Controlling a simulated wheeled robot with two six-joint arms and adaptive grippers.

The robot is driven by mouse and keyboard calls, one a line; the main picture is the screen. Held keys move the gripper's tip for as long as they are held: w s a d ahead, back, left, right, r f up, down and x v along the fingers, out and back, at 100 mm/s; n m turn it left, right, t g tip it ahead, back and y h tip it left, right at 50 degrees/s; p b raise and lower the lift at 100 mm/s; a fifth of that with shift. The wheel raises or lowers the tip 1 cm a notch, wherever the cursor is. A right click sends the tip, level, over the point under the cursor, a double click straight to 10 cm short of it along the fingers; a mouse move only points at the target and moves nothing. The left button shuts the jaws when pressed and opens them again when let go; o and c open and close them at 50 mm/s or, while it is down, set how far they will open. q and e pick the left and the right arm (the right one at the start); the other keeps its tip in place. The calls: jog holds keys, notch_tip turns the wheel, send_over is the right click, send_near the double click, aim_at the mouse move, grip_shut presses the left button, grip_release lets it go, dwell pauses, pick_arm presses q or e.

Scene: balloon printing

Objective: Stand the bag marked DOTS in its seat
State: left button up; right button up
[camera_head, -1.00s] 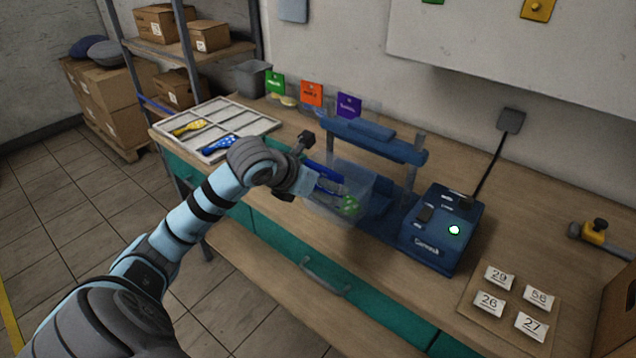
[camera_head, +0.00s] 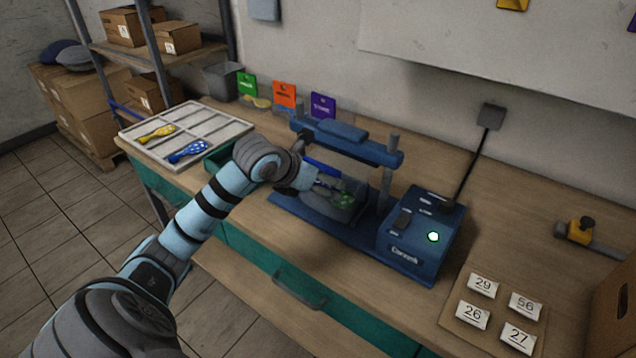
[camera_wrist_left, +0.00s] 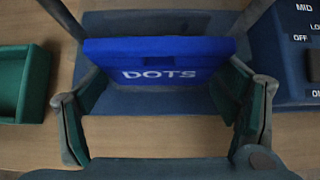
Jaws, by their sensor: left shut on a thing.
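The bag marked DOTS has a blue header (camera_wrist_left: 160,62) with white letters, which fills the middle of the left wrist view. In the head view its blue header (camera_head: 322,168) sits above a clear body (camera_head: 342,200) with green dotted content. My left gripper (camera_wrist_left: 160,95) is shut on the bag, with a green-padded finger at each side of the header. In the head view this gripper (camera_head: 314,178) holds the bag at the blue press (camera_head: 352,145), over its base. I cannot tell whether the bag's bottom touches the base. No seat shows clearly. My right gripper is not in view.
A control box (camera_head: 415,245) with a lit button stands right of the bag. A green tray (camera_head: 216,160) lies left of it, near a white sorting tray (camera_head: 232,128) with yellow and blue balloons. Number cards (camera_head: 472,315) lie at front right. The bench right of the box is mostly clear.

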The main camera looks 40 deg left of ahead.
pick_arm(q)
jog(key=shift+s+a+r, duration=0.1)
jog(key=shift+s, duration=0.05)
jog(key=o, duration=0.9)
jog(key=shift+s+a, duration=0.1)
jog(key=s+r+p, duration=0.1)
jog(key=r, duration=0.1)
jog(key=s+r+p, duration=0.1)
jog(key=r, duration=0.1)
jog(key=s+r+p, duration=0.1)
jog(key=r+p, duration=0.1)
jog(key=r, duration=0.1)
